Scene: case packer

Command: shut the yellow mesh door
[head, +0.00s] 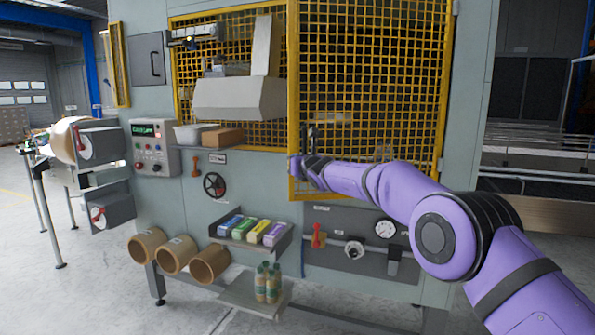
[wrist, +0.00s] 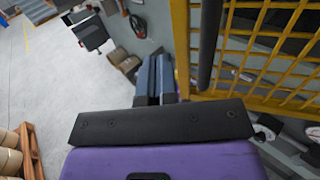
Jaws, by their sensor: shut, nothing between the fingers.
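The yellow mesh door (head: 372,80) is on the right half of the machine's front in the head view. Its lower edge slopes, with the left edge nearer me, so it looks partly open, swung out from the right side. A dark upright handle (head: 313,140) is near its left edge. My gripper (head: 296,166) is at the lower left of the door frame, shut and empty. In the wrist view, the gripper fingers (wrist: 155,78) lie together just left of the yellow door frame (wrist: 181,45), with the dark handle (wrist: 208,45) to the right. I cannot tell whether they touch the door.
Below are a tray of coloured cartons (head: 255,243), cardboard tubes (head: 176,256) and a gauge panel (head: 340,262).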

